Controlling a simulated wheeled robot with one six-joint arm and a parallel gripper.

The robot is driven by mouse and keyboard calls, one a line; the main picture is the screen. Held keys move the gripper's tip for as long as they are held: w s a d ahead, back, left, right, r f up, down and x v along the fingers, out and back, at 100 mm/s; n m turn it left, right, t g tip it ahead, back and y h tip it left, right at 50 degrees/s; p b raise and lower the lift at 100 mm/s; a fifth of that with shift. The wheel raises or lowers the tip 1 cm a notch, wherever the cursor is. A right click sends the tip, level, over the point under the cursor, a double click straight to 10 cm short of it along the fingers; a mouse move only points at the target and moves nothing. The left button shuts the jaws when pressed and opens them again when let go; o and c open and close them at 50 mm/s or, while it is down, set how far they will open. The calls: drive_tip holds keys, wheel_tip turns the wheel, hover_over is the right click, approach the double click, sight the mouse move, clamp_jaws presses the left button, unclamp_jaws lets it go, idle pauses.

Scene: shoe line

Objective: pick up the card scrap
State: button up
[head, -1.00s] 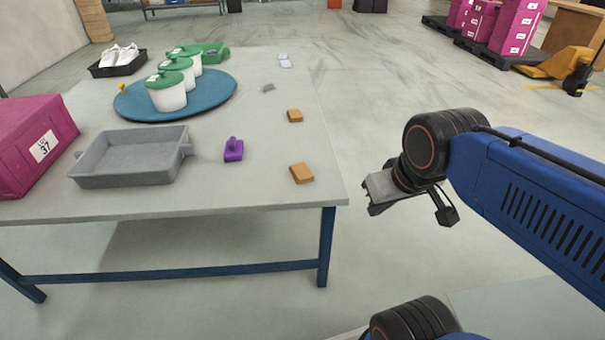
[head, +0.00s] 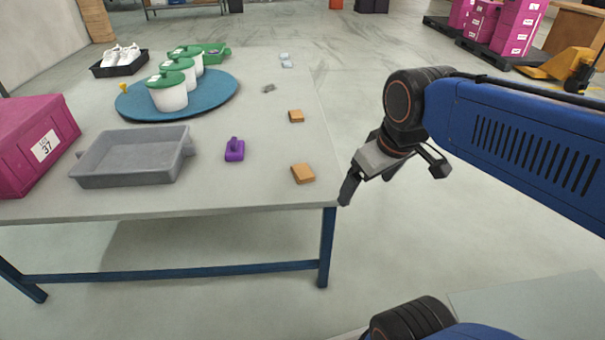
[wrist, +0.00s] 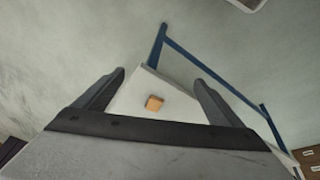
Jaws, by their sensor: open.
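Two small brown, card-coloured pieces lie along the table's right side: a near one (head: 302,173) by the front right corner and a farther one (head: 296,116). I cannot tell for sure which is the card scrap. One brown piece (wrist: 154,103), seemingly the near one, shows between my fingers in the wrist view. My gripper (head: 350,188) is open and empty, tilted down just off the table's right edge, to the right of the near piece and apart from it.
On the table (head: 240,195) are a grey tray (head: 130,172), a purple tool (head: 234,150), a blue round mat (head: 215,100) with green-lidded tubs, a magenta box (head: 30,140) and a small grey scrap (head: 268,88). The surface around the brown pieces is clear.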

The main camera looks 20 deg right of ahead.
drive_tip(key=w+a+r+n+g, duration=0.15)
drive_tip(key=w+n, duration=0.25)
drive_tip(key=w, duration=0.4)
drive_tip(key=w+a+r+n+g, duration=0.1)
drive_tip(key=w+r+n, duration=0.1)
drive_tip(key=w+n, duration=0.4)
drive_tip(key=n+g, duration=0.2)
drive_tip(key=n, duration=0.4)
approach(302, 170)
wheel_tip(302, 170, down, 3)
drive_tip(key=shift+s+f+t, duration=0.1)
drive_tip(key=shift+s+t, duration=0.05)
drive_tip(key=shift+t, duration=0.1)
drive_tip(key=shift+s+f, duration=0.15)
drive_tip(key=shift+f, duration=2.45)
drive_tip(key=c, duration=1.1)
